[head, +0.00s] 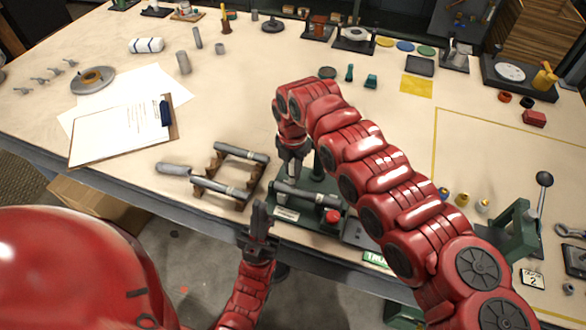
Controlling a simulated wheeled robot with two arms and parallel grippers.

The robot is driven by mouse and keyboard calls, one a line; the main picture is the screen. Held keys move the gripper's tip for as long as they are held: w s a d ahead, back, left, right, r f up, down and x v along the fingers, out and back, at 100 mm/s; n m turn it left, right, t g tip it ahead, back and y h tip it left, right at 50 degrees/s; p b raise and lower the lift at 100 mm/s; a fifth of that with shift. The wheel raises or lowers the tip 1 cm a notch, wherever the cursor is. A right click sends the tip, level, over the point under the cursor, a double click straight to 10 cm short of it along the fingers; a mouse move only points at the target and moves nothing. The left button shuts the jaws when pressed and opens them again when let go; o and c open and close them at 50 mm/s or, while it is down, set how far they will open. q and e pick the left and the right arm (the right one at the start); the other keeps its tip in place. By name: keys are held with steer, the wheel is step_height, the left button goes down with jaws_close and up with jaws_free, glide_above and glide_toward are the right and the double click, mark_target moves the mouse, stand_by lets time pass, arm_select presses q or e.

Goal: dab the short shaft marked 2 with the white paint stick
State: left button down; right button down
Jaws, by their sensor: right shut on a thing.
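My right gripper (291,168) points down over the green fixture and is shut on a small, pale object. The object is mostly hidden by the fingers, so I cannot tell if it is the paint stick. A short grey shaft (308,196) lies across the green fixture (286,214), just below the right gripper. Two more grey shafts, a rear one (240,153) and a front one (225,189), lie on a brown rack to the left. No number is legible on any shaft. My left gripper (261,222) is at the table's front edge, below the fixture; its opening is unclear.
A pale grey cylinder (174,168) lies by the rack's left end. A clipboard (124,130) lies further left. A red button (332,216) is on the fixture's right. A card marked 2 (532,280) lies far right. The back middle of the table has free room.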

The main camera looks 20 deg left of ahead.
mark_target(293, 160)
stand_by(0.3)
steer(key=shift+r, duration=2.95)
